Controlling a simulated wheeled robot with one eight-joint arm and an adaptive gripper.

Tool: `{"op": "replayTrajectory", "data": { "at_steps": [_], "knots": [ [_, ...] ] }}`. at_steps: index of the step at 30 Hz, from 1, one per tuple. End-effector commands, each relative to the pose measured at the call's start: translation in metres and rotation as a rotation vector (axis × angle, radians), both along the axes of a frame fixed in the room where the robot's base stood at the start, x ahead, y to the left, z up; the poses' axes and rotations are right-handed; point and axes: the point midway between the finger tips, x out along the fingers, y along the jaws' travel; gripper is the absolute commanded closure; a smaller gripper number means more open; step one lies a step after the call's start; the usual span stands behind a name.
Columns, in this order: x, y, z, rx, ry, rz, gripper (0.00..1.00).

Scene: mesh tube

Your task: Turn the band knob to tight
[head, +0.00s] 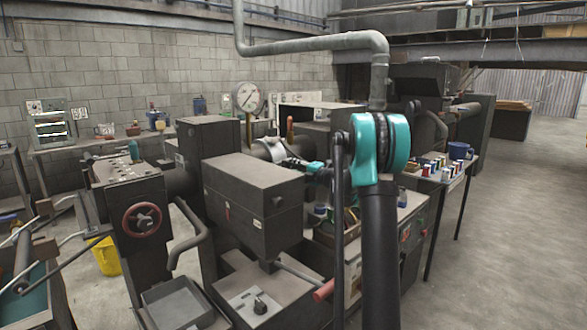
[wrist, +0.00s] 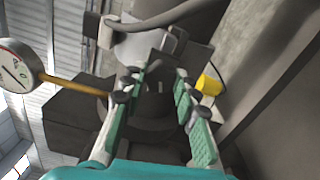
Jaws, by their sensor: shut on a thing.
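A pale metal band (head: 268,149) wraps a dark horizontal tube behind the large dark machine box in the head view. The wrist view shows a light grey round part (wrist: 135,48) ahead of the fingers. My gripper (head: 292,164) reaches in from the right at the band; its fingertips are small and partly hidden in the head view. In the wrist view my gripper (wrist: 160,77) has its green-padded fingers on either side of a dark grey piece, which seems to be the band knob (wrist: 164,64). The knob's turn position and markings cannot be read.
A round gauge (head: 248,97) stands on a post just behind the band, also seen in the wrist view (wrist: 16,66). A dark machine box (head: 250,195) stands in front. A bench (head: 455,175) with small coloured containers is at right. Open floor lies farther right.

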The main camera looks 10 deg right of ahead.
Motion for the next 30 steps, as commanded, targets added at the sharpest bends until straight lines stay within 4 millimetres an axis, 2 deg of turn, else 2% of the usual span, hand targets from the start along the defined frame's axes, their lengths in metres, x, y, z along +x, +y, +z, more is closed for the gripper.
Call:
{"op": "replayTrajectory", "data": {
  "at_steps": [2,3,7,16,20,30],
  "knots": [
    [-0.001,0.0,-0.001,-0.003,0.001,0.001,0.99],
    [-0.001,0.0,-0.001,-0.003,0.001,0.001,0.67],
    [0.0,0.0,-0.001,-0.002,0.0,0.001,0.51],
    [-0.001,0.0,0.0,-0.001,-0.001,0.0,0.49],
    [-0.007,-0.006,0.0,-0.001,0.0,-0.001,0.49],
    [-0.06,-0.044,0.0,-0.001,0.0,-0.002,0.49]
  ]
}}
